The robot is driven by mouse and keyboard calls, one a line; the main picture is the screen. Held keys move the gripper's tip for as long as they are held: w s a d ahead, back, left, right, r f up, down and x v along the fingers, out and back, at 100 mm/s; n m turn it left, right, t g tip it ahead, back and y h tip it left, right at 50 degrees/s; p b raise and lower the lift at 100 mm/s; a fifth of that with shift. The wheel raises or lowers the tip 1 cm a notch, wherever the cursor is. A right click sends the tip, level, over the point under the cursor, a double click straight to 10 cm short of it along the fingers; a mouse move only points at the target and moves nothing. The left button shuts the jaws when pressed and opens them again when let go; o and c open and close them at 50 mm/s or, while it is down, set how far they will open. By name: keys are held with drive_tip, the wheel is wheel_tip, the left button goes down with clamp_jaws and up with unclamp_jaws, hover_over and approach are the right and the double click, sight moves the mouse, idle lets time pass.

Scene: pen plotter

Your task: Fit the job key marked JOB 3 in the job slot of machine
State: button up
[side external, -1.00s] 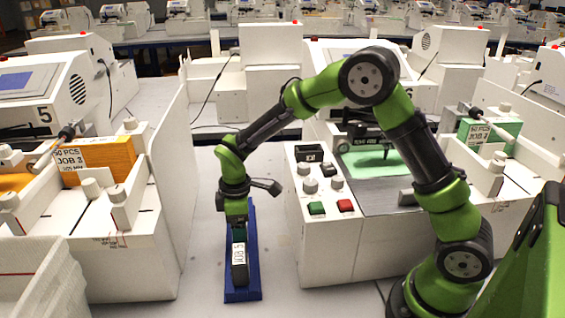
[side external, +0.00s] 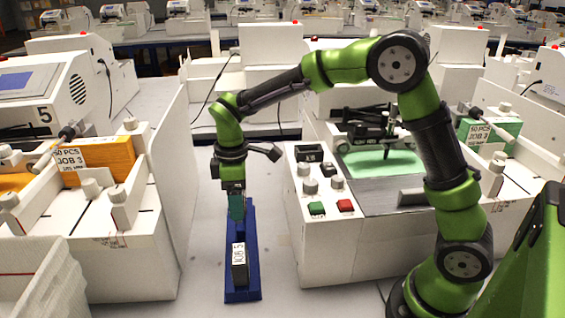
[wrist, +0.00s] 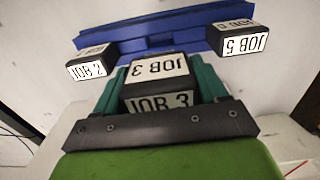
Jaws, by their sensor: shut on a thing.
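My gripper (side external: 237,212) is raised above the blue rack (side external: 250,285) and is shut on the JOB 3 key (wrist: 160,72). In the wrist view the teal fingers (wrist: 158,90) stand on both sides of this dark block, whose white labels read JOB 3. In the side view the fingers mostly hide it. The machine's console (side external: 325,195) stands right of the rack. A black-framed opening (side external: 309,153) on its top looks like the job slot; its inside is too small to make out.
The JOB 5 key (side external: 240,265) sits in the front of the rack. The JOB 2 key (wrist: 92,62) shows at left in the wrist view. Knobs (side external: 310,185), a green button (side external: 316,208) and a red button (side external: 345,205) are on the console. A white wall (side external: 172,180) stands left.

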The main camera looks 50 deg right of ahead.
drive_tip(key=s+d+r+m, duration=0.3)
drive_tip(key=d+r+m, duration=0.55)
drive_tip(key=r, duration=0.25)
drive_tip(key=s+d+r+m, duration=0.3)
drive_tip(key=d+r+m, duration=0.4)
drive_tip(key=d+r, duration=0.35)
drive_tip(key=shift+s+a+f+m, duration=0.15)
drive_tip(key=shift+a+f+m, duration=0.2)
drive_tip(key=shift+f, duration=0.9)
drive_tip(key=shift+s+a+f+m, duration=0.15)
drive_tip(key=shift+f+m, duration=0.35)
drive_tip(key=shift+f, duration=0.8)
drive_tip(key=shift+s+a+f+m, duration=0.15)
drive_tip(key=shift+a+f+m, duration=0.2)
drive_tip(key=shift+f, duration=0.9)
drive_tip(key=shift+d+f, duration=0.1)
drive_tip(key=shift+f, duration=1.5)
drive_tip(key=o, duration=1.1)
wheel_tip(320, 180, up, 17)
drive_tip(key=shift+f, duration=0.15)
